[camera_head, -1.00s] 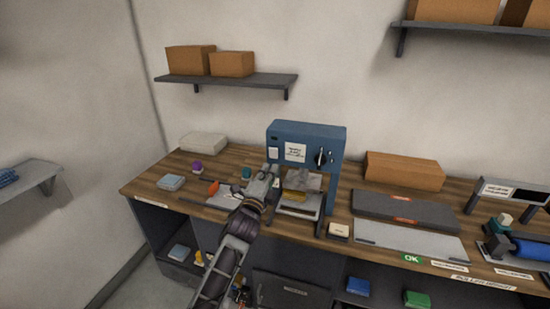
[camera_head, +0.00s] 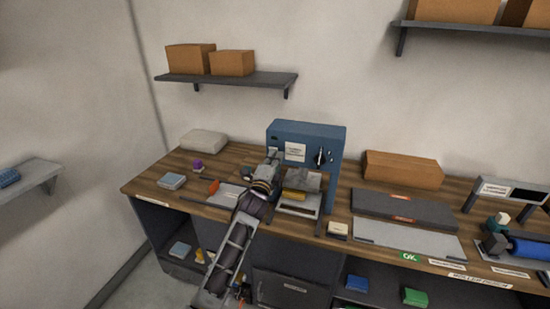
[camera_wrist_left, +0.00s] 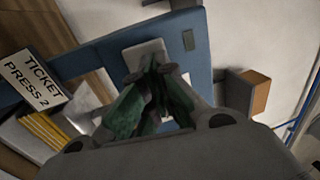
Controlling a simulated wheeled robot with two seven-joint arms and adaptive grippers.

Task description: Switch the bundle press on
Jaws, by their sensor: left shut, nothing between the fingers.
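A blue press (camera_head: 330,136) stands on the wooden bench, with a white label (camera_head: 295,151) and a dark knob (camera_head: 320,157) on its front. My left gripper (camera_head: 272,158) is shut and empty at the upper left of that front. In the left wrist view the closed green fingertips (camera_wrist_left: 154,66) are over a light grey plate (camera_wrist_left: 146,52) on the blue face (camera_wrist_left: 187,28). The fingers hide much of the plate, and I cannot tell whether they touch it. A sign in the wrist view (camera_wrist_left: 32,80) reads "TICKET PRESS 2". My right gripper is not in view.
A yellow stack (camera_head: 294,195) lies in the press opening, just right of my arm. A brown box (camera_head: 403,170) and a dark flat case (camera_head: 405,209) lie to the right. A shelf (camera_head: 228,80) with boxes hangs above left.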

